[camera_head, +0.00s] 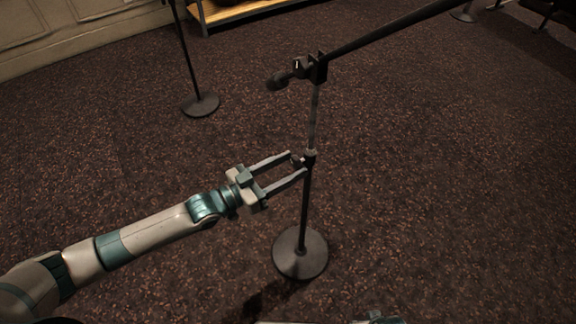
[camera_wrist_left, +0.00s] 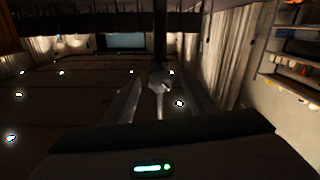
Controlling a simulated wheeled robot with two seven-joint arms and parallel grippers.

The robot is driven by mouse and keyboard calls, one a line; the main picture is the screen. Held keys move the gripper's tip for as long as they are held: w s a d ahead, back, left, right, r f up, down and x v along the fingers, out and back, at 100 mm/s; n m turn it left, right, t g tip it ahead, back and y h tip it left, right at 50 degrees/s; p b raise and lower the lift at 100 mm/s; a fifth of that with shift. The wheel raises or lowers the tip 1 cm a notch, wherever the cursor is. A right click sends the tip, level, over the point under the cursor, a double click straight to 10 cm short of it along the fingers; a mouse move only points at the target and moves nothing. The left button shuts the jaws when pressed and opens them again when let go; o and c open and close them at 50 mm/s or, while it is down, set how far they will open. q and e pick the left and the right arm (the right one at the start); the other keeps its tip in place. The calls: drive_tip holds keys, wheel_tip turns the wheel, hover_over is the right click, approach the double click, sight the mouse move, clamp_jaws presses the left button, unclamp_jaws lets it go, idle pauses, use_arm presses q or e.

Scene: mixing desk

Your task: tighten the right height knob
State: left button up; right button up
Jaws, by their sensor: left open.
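A dark microphone stand (camera_head: 305,210) stands upright on a round base (camera_head: 300,253). Its small height knob (camera_head: 297,160) sticks out from the collar (camera_head: 310,157) where the pole changes thickness. My left gripper (camera_head: 298,164) reaches in from the left, open, with its fingertips on either side of the knob. In the left wrist view the knob (camera_wrist_left: 159,80) shows between the two fingers, in front of the dark pole (camera_wrist_left: 160,40). I cannot tell whether a finger touches it.
A boom arm (camera_head: 390,33) with a clamp (camera_head: 318,68) tops the stand and runs to the upper right. A second stand's base (camera_head: 200,105) is at the back left, near a low shelf (camera_head: 245,12). The carpet around the stand is clear.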

use_arm(q)
drive_tip(key=c, duration=1.1)
drive_tip(key=shift+o, duration=0.3)
